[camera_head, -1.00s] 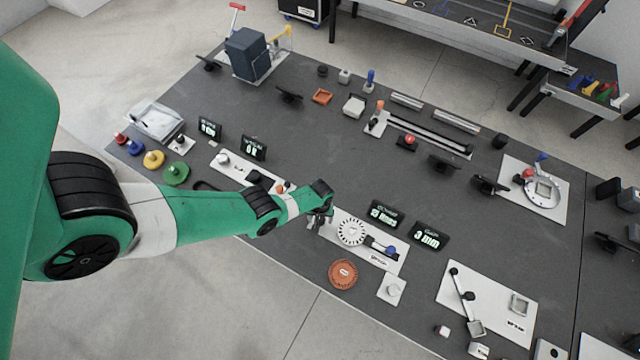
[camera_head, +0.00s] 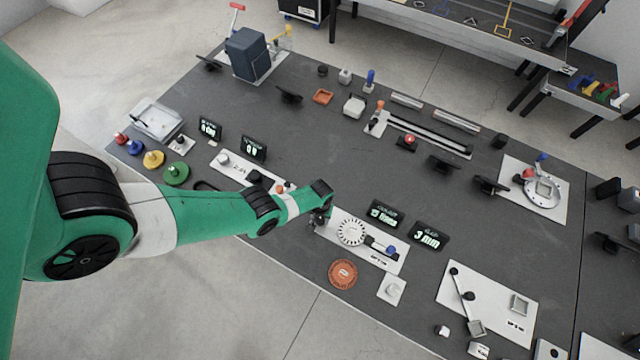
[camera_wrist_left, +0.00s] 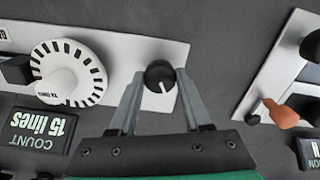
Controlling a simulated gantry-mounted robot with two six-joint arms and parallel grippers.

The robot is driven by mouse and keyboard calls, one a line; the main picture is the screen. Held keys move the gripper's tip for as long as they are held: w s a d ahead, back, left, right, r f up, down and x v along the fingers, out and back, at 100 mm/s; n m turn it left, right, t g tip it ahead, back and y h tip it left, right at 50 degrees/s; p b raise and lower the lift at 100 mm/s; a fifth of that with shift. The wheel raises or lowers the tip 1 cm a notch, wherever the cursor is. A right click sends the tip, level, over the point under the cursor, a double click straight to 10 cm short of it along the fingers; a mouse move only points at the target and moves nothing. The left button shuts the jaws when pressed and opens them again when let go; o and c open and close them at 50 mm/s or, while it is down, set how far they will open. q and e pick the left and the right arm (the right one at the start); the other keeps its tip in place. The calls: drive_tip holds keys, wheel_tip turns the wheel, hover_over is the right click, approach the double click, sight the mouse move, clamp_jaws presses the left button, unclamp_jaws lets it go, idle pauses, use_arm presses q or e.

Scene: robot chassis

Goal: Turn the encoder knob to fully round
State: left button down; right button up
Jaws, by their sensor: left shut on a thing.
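The black encoder knob (camera_wrist_left: 159,76), with a white pointer line, sits at one end of a white plate (camera_wrist_left: 145,52). My left gripper (camera_wrist_left: 160,80) is shut on the knob, one grey finger on each side. In the wrist view the pointer line points down toward the gripper's palm. In the head view the left gripper (camera_head: 318,222) is at the plate's left end and hides the knob. A white slotted disk (camera_head: 351,232) is on the same plate and shows in the wrist view (camera_wrist_left: 90,75). My right gripper is not in view.
A count display (camera_wrist_left: 42,132) reads 15 lines; a gap display (camera_head: 428,237) reads 3 mm. An orange round piece (camera_head: 343,274) and a small white plate (camera_head: 391,289) lie in front. Another white panel (camera_head: 240,170) is to the left. Dark table surface is clear behind the displays.

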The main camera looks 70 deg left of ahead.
sight(320, 219)
use_arm(q)
drive_tip(key=m, duration=0.5)
drive_tip(key=shift+m, duration=0.4)
idle(0.3)
drive_tip(key=shift+c, duration=1.8)
unclamp_jaws()
wheel_tip(320, 219, up, 12)
drive_tip(key=p, duration=1.1)
drive_tip(key=shift+f+p, duration=0.15)
drive_tip(key=shift+p, duration=0.2)
drive_tip(key=shift+f, duration=0.1)
